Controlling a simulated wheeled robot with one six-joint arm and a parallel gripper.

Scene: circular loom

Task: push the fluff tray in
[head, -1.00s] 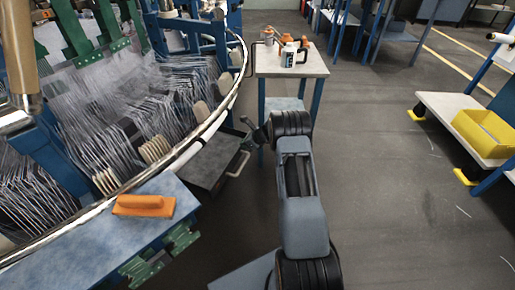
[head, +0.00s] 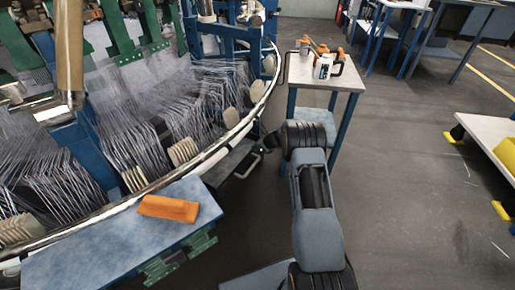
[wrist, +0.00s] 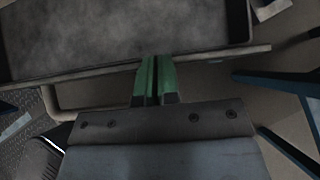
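The fluff tray (head: 226,166) is a dark, shallow tray under the loom's curved rim, with part of it sticking out. Its pale handle (head: 249,164) is on the front side. In the wrist view, the tray's grey floor (wrist: 120,30) fills the top, and its front rim and bent handle (wrist: 85,113) lie below. My gripper (wrist: 157,65) has green fingers side by side, with only a thin dark line between them. The fingertips are at the tray's front rim; whether they touch it I cannot tell.
A small blue-legged table (head: 345,85) with bottles stands just beyond my arm. The loom (head: 180,100) fills the left. Open floor (head: 410,190) lies to the right.

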